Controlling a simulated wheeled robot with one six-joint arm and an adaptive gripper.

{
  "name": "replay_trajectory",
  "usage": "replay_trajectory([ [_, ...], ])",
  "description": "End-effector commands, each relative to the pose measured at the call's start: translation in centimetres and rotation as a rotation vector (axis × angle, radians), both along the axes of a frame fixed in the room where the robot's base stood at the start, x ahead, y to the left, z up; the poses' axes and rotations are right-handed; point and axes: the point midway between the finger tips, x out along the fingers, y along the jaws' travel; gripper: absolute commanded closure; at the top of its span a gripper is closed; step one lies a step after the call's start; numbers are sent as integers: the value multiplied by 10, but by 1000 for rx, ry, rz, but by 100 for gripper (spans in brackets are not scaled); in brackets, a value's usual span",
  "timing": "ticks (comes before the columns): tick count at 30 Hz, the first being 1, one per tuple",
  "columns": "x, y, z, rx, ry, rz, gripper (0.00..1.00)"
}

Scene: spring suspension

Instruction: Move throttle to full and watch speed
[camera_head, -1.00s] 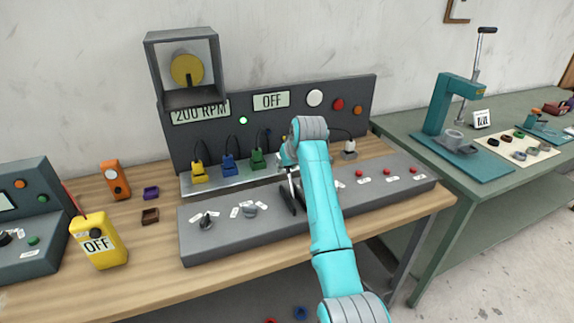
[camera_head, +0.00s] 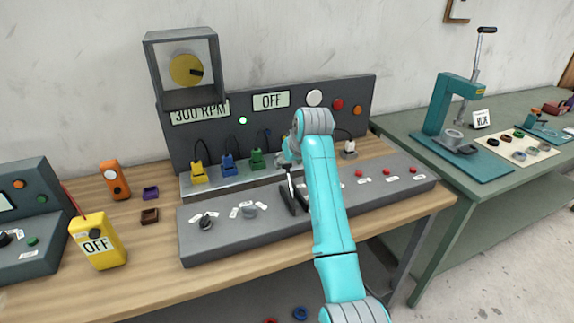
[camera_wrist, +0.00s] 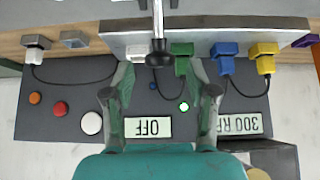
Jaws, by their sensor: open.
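The throttle appears to be a thin metal lever with a black ball knob (camera_wrist: 159,58). In the wrist view the knob is between the fingers of my gripper (camera_wrist: 160,78), with gaps on both sides. In the head view the lever (camera_head: 291,184) rises from a dark slot in the grey console (camera_head: 225,240), and my gripper (camera_head: 287,160) is at its top, partly hiding it. The fingers are open. The speed display (camera_head: 200,112) reads 300 RPM; it is upside down in the wrist view (camera_wrist: 240,123). A yellow disc (camera_head: 184,70) sits in a box above it.
A display reading OFF (camera_head: 271,101) and a lit green lamp (camera_head: 243,121) are on the back panel. Yellow, blue and green plugs stand behind the console. A yellow handheld meter (camera_head: 98,242) stands at left. A teal press (camera_head: 455,120) is on the right table.

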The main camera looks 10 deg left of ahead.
Motion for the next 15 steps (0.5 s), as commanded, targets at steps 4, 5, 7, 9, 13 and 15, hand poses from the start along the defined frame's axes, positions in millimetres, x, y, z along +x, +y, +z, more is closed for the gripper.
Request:
replay_trajectory([
  [4, -15, -11, 26, 2, -4, -1, 42],
  [5, -18, -13, 31, 2, -5, -1, 42],
  [7, -24, -17, 41, 2, -4, -1, 42],
  [9, -29, -20, 49, 2, -4, -1, 42],
  [13, -36, -25, 60, 0, -2, -1, 42],
  [15, -38, -27, 63, 0, -1, -1, 42],
])
